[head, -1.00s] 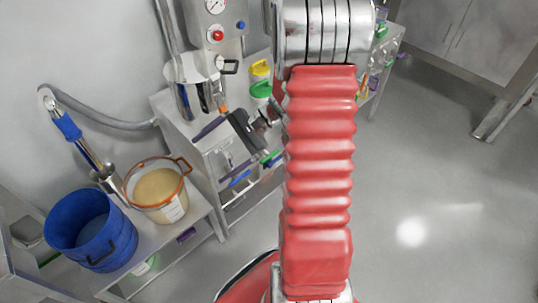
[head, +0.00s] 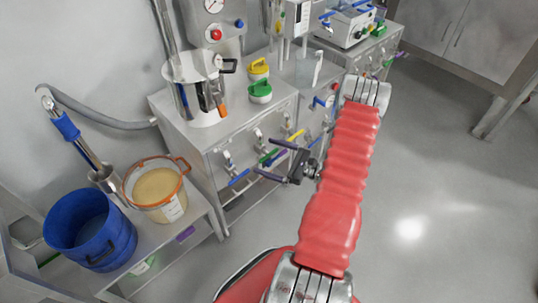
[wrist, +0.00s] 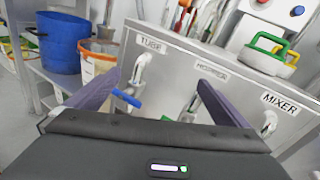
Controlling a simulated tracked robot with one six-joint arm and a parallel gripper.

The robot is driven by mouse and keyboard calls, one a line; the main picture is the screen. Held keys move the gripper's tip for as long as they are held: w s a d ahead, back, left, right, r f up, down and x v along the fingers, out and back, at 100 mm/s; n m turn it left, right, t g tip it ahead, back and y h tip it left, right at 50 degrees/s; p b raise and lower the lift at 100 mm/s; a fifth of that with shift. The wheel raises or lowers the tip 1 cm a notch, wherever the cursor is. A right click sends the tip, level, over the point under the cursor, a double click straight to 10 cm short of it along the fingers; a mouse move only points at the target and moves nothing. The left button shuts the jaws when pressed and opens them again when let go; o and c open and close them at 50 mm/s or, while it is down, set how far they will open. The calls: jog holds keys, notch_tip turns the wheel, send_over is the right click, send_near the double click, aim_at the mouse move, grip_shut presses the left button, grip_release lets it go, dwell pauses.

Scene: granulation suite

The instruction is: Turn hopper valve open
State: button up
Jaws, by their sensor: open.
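The valve panel is the front of the metal bench (head: 236,140), with labels reading TUBE, HOPPER and MIXER in the wrist view. The middle valve (head: 260,137), apparently the hopper one, has a green handle (head: 268,156) slanting along the panel. I cannot tell any contact.
Neighbouring valves have a blue handle (head: 239,177) at left and a yellow handle (head: 295,135) at right. A blue bucket (head: 90,232) and an orange-rimmed tub (head: 157,190) stand on the lower left shelf. Clear floor (head: 430,180) lies at right.

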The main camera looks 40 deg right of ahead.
aim_at(270, 155)
jog(key=s+d+f+m+t+h, duration=0.2)
jog(key=s+d+f+m+h, duration=0.4)
jog(key=f, duration=0.4)
jog(key=shift+s+d+f+m+h, duration=0.2)
jog(key=shift+d+m+h, duration=0.1)
jog(key=shift+d, duration=0.1)
jog(key=w, duration=1.4)
jog(key=shift+a, duration=0.25)
jog(key=shift+s, duration=0.1)
jog(key=c, duration=0.9)
